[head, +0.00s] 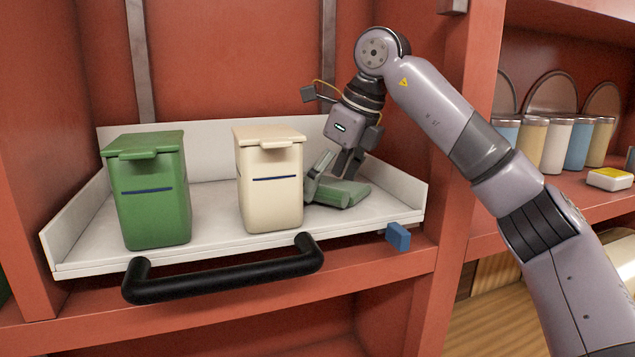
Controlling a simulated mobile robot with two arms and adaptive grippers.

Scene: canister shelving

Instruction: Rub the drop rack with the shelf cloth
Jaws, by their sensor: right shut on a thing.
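The drop rack (215,222) is a white tray-like shelf with raised back and side walls and a black handle (225,275) at its front. My right gripper (340,180) reaches down over its right part and is shut on the grey-green shelf cloth (343,193). The cloth lies folded at the rack's surface, right of the cream canister, partly hidden by the fingers. Its exact contact with the rack is hard to tell. My left gripper is not in view.
A green canister (152,195) and a cream canister (270,185) stand upright on the rack. A blue block (398,236) sits at its front right corner. Several lidded jars (556,146) and a yellow-topped white box (609,179) are on the right shelf.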

